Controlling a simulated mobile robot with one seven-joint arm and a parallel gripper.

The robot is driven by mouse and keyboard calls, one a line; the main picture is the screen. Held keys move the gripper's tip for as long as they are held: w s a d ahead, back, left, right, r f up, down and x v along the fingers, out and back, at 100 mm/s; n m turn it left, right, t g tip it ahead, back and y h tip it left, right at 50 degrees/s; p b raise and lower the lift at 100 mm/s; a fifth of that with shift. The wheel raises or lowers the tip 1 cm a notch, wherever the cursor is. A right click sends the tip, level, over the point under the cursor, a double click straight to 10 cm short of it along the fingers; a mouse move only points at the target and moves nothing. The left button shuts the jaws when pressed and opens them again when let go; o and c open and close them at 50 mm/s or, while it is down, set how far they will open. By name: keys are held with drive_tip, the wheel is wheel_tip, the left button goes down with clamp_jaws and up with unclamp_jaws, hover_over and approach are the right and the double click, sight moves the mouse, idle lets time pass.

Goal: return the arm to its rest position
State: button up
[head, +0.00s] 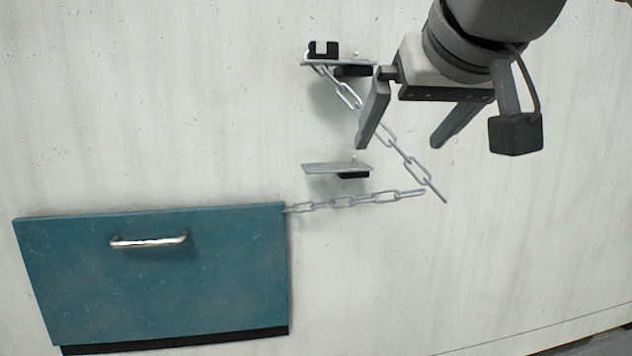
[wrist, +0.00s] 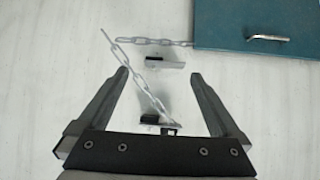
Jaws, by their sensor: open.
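My gripper (head: 400,146) is in the upper right of the head view, fingers apart and nothing held between them. In the wrist view, its two fingers (wrist: 159,73) frame a grey chain and two small brackets on the white wall. One chain (head: 410,165) runs from the upper bracket (head: 340,63) down to the right, passing behind my left finger in the head view. A second chain (head: 340,202) runs from the teal panel's upper right corner to near that chain's lower end.
The teal panel (head: 160,285) with a metal handle (head: 150,241) is at the lower left. A lower bracket (head: 338,168) juts from the white wall (head: 520,240) between the chains. The wall right of the chains is bare.

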drive_tip(key=s+d+f+g, duration=0.1)
drive_tip(key=s+f, duration=0.2)
drive_tip(key=f, duration=0.7)
drive_tip(key=s+d+f+m+g+b, duration=0.1)
drive_tip(key=s+f+g, duration=0.1)
drive_tip(key=f, duration=0.9)
drive_tip(key=s+d+f+g+h, duration=0.1)
drive_tip(key=s+f, duration=0.4)
drive_tip(key=f, duration=0.6)
drive_tip(key=shift+d+f+g+b, duration=0.3)
drive_tip(key=shift+d+g, duration=0.1)
drive_tip(key=shift+d, duration=0.2)
